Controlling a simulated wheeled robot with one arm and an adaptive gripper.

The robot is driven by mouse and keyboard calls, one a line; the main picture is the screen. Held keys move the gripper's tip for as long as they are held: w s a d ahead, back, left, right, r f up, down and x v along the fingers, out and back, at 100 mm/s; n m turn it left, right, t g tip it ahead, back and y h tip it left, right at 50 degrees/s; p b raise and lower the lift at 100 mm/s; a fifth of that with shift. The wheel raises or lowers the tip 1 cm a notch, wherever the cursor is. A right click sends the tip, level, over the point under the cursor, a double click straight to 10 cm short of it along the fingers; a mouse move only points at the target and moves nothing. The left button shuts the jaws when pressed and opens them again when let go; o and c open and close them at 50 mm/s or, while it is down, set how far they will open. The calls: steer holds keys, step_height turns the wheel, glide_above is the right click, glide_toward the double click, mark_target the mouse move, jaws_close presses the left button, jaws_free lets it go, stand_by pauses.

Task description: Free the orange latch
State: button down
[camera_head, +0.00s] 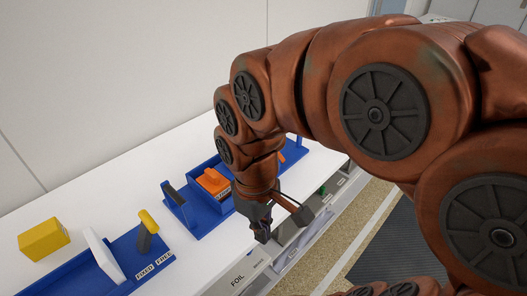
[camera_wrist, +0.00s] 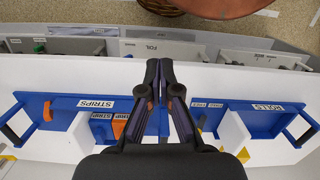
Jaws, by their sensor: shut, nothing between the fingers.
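An orange block-like part (camera_head: 213,181) sits on a blue fixture (camera_head: 196,222) on the white bench in the head view. An orange piece also shows left of my gripper in the wrist view (camera_wrist: 119,129), beside a STRIPS label. I cannot tell for sure which orange part is the latch. My gripper (camera_head: 263,238) points down near the bench's front edge, to the right of and nearer than the blue fixture. In the wrist view its fingers (camera_wrist: 160,68) meet at the tips, empty, over the bench edge. My arm hides part of the fixture row.
A yellow block (camera_head: 43,241), a white panel (camera_head: 104,256) and a yellow-topped handle (camera_head: 149,221) stand at the left, by FIXED and FREE labels. A ROLLS fixture (camera_wrist: 272,122) is at right in the wrist view. A FOIL-labelled front (camera_wrist: 158,48) lies along the bench edge.

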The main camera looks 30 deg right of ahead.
steer(key=w+d+f+n+t+h+b, duration=0.1)
steer(key=w+d+n+b, duration=0.2)
steer(key=w+d+n, duration=0.7)
steer(key=w+d+f+n+t+b, duration=0.1)
steer(key=w+d+n+b, duration=0.25)
steer(key=w, duration=1.35)
steer(key=w+d+f+n+h+b, duration=0.1)
steer(key=w+d+f+n+b, duration=0.2)
steer(key=d, duration=0.5)
steer(key=f, duration=0.3)
steer(key=w+d+f+p, duration=0.1)
steer(key=f, duration=0.6)
steer(key=shift+w+d+f, duration=0.1)
steer(key=shift+w+d, duration=0.15)
steer(key=shift+d, duration=0.1)
steer(key=shift+r+p, duration=0.25)
steer(key=shift+p, duration=0.45)
